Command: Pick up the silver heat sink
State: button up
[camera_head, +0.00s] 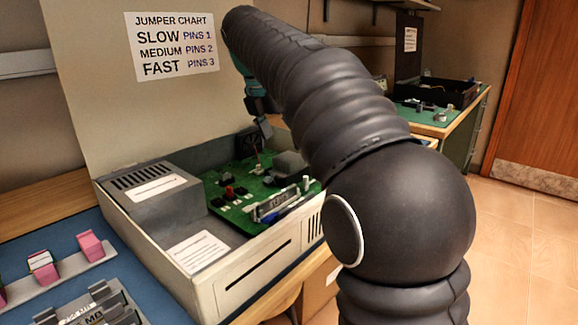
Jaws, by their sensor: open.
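A grey block (290,163), which looks like the silver heat sink, sits on the green circuit board (235,180) inside the open beige computer case (255,262). It stands toward the back right of the board, partly hidden behind my black arm. My gripper (262,132) is over the back of the board, above and a little left of the grey block. It is open and small in the view, and my arm covers part of it. I see nothing held in it.
A grey power supply box (160,197) fills the case's left side. The raised lid (110,90) stands behind, with a jumper chart (172,45). Several small parts and a silver labelled piece (276,203) are on the board. Pink-and-grey parts (88,245) lie on the blue mat at left.

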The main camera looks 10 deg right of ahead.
aim_at(288, 157)
jog(key=b+x, duration=0.1)
jog(key=x, duration=0.4)
jog(key=shift+f, duration=0.1)
jog(key=c, duration=0.9)
